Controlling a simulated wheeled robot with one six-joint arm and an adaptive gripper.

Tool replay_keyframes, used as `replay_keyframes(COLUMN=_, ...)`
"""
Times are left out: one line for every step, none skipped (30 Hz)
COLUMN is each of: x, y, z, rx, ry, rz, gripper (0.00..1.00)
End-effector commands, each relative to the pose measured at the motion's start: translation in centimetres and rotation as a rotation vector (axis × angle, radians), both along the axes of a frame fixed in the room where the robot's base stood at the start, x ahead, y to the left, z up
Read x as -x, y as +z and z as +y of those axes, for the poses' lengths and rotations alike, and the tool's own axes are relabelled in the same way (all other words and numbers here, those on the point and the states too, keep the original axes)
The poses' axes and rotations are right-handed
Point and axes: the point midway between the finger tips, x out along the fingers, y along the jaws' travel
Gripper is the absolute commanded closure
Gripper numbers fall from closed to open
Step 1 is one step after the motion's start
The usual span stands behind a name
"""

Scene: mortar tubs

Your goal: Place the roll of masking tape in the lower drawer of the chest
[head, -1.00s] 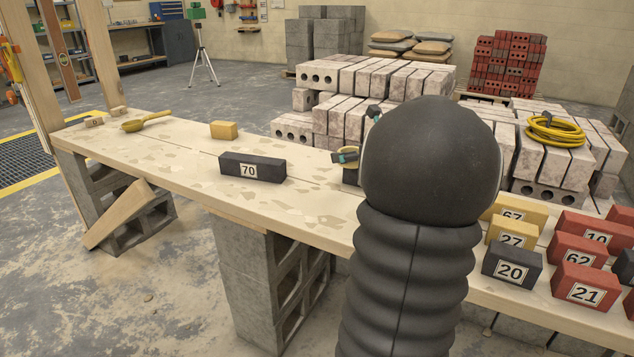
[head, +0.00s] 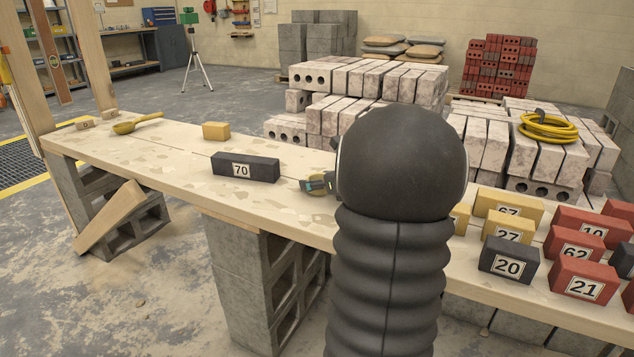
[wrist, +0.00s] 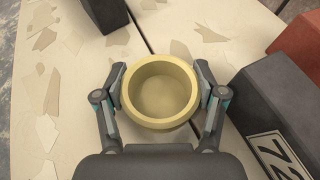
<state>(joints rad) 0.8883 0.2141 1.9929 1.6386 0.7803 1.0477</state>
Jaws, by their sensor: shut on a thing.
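The roll of masking tape (wrist: 160,92) is a pale yellow ring in the middle of the wrist view. My gripper (wrist: 161,91) has a finger on each side of it and is shut on it. In the head view my gripper (head: 320,184) shows just left of my dark arm, over the plank table, with only a sliver of the tape visible. I cannot tell whether the tape touches the table. I cannot make out a chest with a lower drawer for certain; a small blue drawer unit (head: 160,15) stands on a far bench.
A black block marked 70 (head: 245,168) lies left of my gripper on the plank table (head: 170,160). A yellow block (head: 216,131) and a yellow scoop (head: 137,123) lie farther left. Numbered blocks crowd the right, including a black 20 (head: 509,261). A dark block marked 72 (wrist: 280,120) is close by.

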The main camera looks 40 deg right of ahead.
Motion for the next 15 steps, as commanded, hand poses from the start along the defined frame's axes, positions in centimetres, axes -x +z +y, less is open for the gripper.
replay_keyframes(x=-0.01, y=0.07, z=0.00, rx=0.001, ry=0.000, rz=-0.001, gripper=0.67)
replay_keyframes(x=-0.01, y=0.07, z=0.00, rx=0.001, ry=0.000, rz=-0.001, gripper=0.67)
replay_keyframes(x=0.00, y=0.06, z=0.00, rx=0.001, ry=0.000, rz=-0.001, gripper=0.67)
replay_keyframes(x=0.00, y=0.00, z=0.00, rx=0.001, ry=0.000, rz=-0.001, gripper=0.67)
replay_keyframes(x=0.00, y=-0.10, z=0.00, rx=0.001, ry=0.000, rz=-0.001, gripper=0.67)
replay_keyframes(x=-0.01, y=-0.24, z=0.00, rx=0.001, ry=0.000, rz=-0.001, gripper=0.67)
replay_keyframes(x=0.00, y=-0.34, z=0.00, rx=0.001, ry=0.000, rz=-0.001, gripper=0.67)
replay_keyframes(x=0.00, y=-0.41, z=-0.01, rx=0.001, ry=0.000, rz=-0.001, gripper=0.67)
replay_keyframes(x=0.00, y=-0.26, z=-0.01, rx=0.000, ry=0.000, rz=0.000, gripper=0.20)
replay_keyframes(x=0.01, y=-0.25, z=-0.01, rx=0.000, ry=0.000, rz=0.000, gripper=0.19)
replay_keyframes(x=0.01, y=-0.26, z=-0.01, rx=0.000, ry=0.000, rz=0.000, gripper=0.19)
replay_keyframes(x=0.01, y=-0.25, z=-0.01, rx=0.000, ry=0.000, rz=0.000, gripper=0.19)
replay_keyframes(x=0.01, y=-0.25, z=-0.01, rx=0.000, ry=0.000, rz=0.000, gripper=0.19)
replay_keyframes(x=0.01, y=-0.25, z=-0.01, rx=0.000, ry=0.000, rz=0.000, gripper=0.19)
replay_keyframes(x=0.01, y=-0.25, z=-0.02, rx=0.000, ry=0.000, rz=0.000, gripper=0.19)
